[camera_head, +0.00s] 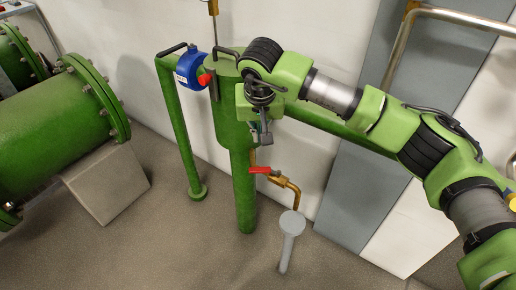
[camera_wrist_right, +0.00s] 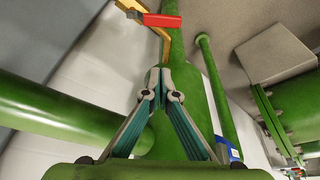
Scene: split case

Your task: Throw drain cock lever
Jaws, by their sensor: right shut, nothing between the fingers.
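The drain cock's red lever (camera_head: 260,170) sits on a brass pipe (camera_head: 290,187) low on the green vertical vessel (camera_head: 243,190). It lies roughly level in the head view. In the right wrist view the red lever (camera_wrist_right: 162,20) shows near the top, beyond the fingertips. My right gripper (camera_head: 266,140) is above the lever in the head view, apart from it. In the right wrist view its fingers (camera_wrist_right: 160,75) meet at the tips with nothing between them. My left gripper is not in view.
A grey drain funnel (camera_head: 291,224) stands under the brass outlet. A blue device with a red knob (camera_head: 190,70) is on the vessel's upper left. A large green flanged tank (camera_head: 60,120) and a grey block (camera_head: 105,183) stand left. The floor in front is clear.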

